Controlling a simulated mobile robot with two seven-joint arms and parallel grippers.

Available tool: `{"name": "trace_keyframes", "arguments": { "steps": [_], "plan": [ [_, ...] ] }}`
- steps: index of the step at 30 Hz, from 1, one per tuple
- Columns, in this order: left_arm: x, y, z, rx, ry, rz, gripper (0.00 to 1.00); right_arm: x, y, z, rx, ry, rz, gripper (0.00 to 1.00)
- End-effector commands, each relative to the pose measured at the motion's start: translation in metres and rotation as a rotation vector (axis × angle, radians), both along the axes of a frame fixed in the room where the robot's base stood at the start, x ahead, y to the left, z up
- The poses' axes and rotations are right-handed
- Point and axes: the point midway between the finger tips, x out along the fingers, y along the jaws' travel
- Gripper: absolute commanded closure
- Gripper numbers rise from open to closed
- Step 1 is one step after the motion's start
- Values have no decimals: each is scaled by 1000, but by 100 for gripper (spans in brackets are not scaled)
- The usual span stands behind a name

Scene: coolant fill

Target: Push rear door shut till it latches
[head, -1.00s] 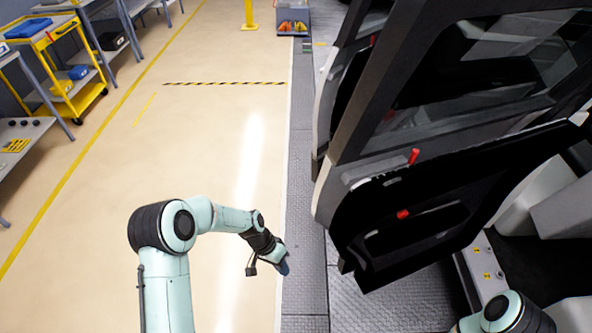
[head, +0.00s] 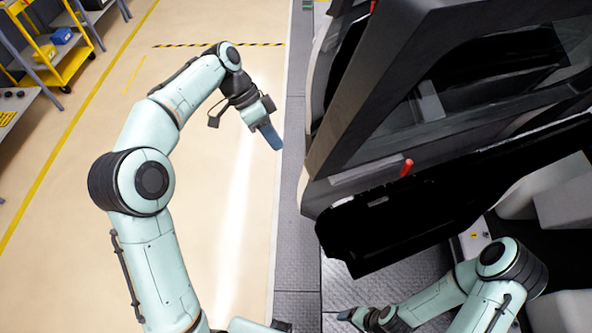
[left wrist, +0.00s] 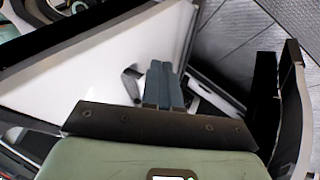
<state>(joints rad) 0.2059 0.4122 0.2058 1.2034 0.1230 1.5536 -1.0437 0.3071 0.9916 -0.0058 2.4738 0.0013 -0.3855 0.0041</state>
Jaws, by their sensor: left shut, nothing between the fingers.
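The rear door (head: 400,215) stands open at the right of the head view, its dark inner panel facing me and a red part (head: 406,167) on it. My left gripper (head: 270,137) is shut and empty, left of the door's outer edge with a gap between them. In the left wrist view its fingers (left wrist: 163,85) are together in front of a white panel (left wrist: 95,65), likely a door's outer skin; contact cannot be told. My right gripper (head: 352,315) is low in the head view, below the door; its finger state is unclear. The latch is not visible.
Another door edge (head: 320,70) shows behind the rear door. A grey treadplate strip (head: 292,215) runs along the car. The beige floor (head: 255,220) left of it is clear. A yellow cart (head: 70,60) and shelves stand at the far left.

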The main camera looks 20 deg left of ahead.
Motion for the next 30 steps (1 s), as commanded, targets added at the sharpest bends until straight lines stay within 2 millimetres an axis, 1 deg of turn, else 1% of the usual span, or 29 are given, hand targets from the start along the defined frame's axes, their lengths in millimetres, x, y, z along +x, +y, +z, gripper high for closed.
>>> {"name": "trace_keyframes", "arguments": {
  "steps": [1, 3, 11, 12, 15, 18, 22, 30],
  "plan": [
    [-3, -6, -13, -1, 6, -3, 100, -5, 0, -7, 0, 7, 0, 22],
    [-5, -14, -26, -1, 7, -2, 100, -9, 0, -11, 0, 10, -1, 22],
    [-11, -43, -71, 0, 6, -1, 100, -17, 0, -22, 0, 19, 0, 22],
    [-17, -47, -70, 0, 2, 0, 100, -18, 0, -24, -1, 21, 0, 22],
    [-28, -55, -72, 1, 0, 0, 100, -20, 0, -27, 0, 22, 0, 22],
    [-34, -61, -75, 1, 1, 0, 100, -20, 0, -28, 0, 23, -1, 22],
    [-39, -64, -75, 0, 1, 2, 100, -21, 0, -29, 0, 23, -1, 22],
    [-39, -65, -75, 0, 0, 2, 100, -20, 0, -28, 0, 22, 0, 22]
  ]
}}
